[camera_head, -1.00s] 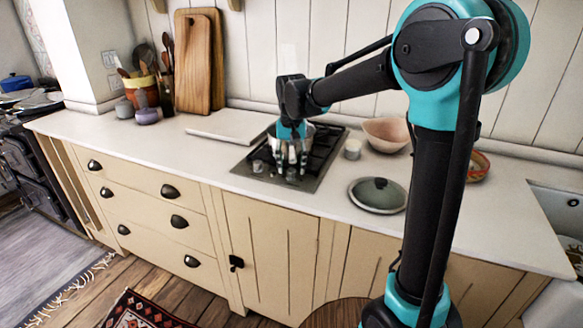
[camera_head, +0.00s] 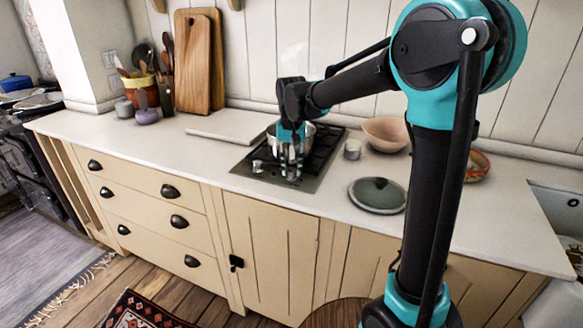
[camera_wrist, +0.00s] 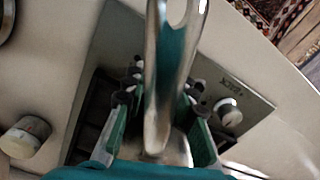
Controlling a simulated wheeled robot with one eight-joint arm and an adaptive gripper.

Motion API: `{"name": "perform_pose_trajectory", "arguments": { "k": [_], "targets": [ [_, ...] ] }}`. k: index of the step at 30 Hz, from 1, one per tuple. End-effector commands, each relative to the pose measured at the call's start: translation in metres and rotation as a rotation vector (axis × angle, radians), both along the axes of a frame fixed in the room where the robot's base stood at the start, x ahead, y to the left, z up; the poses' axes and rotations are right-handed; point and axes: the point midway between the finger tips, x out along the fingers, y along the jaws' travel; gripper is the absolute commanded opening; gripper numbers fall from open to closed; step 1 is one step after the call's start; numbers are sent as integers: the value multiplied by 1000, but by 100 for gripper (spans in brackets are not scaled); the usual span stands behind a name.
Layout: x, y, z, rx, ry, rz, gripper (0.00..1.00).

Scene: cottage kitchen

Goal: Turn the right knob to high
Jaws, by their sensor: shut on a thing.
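The hob (camera_head: 245,170) is set into the white counter, with two knobs on its front strip. The left knob (camera_head: 258,166) stands clear and also shows in the wrist view (camera_wrist: 228,112). My gripper (camera_head: 291,177) points down over the front strip, its fingertips shut around the right knob, which they mostly hide. In the wrist view my gripper (camera_wrist: 163,80) has its fingers on both sides of a shiny metal pan handle (camera_wrist: 158,110), which hides the right knob. The knob's setting cannot be read.
A metal pot (camera_head: 273,143) stands on the hob behind my gripper. A small jar (camera_head: 352,149), a pink bowl (camera_head: 386,133) and a grey-green lid (camera_head: 378,195) are to the right. A white board (camera_head: 228,126) lies behind left. The counter left of the hob is clear.

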Motion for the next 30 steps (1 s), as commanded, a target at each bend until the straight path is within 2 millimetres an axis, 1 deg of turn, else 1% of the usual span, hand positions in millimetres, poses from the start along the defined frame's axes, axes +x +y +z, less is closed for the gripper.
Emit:
{"name": "perform_pose_trajectory", "arguments": {
  "k": [5, 21, 30],
  "targets": [
    [0, 0, 0, 0, 0, 63, 0],
    [0, -1, 0, 0, 0, 455, 0],
    [1, -2, 0, 0, 0, 598, 0]
  ]
}}
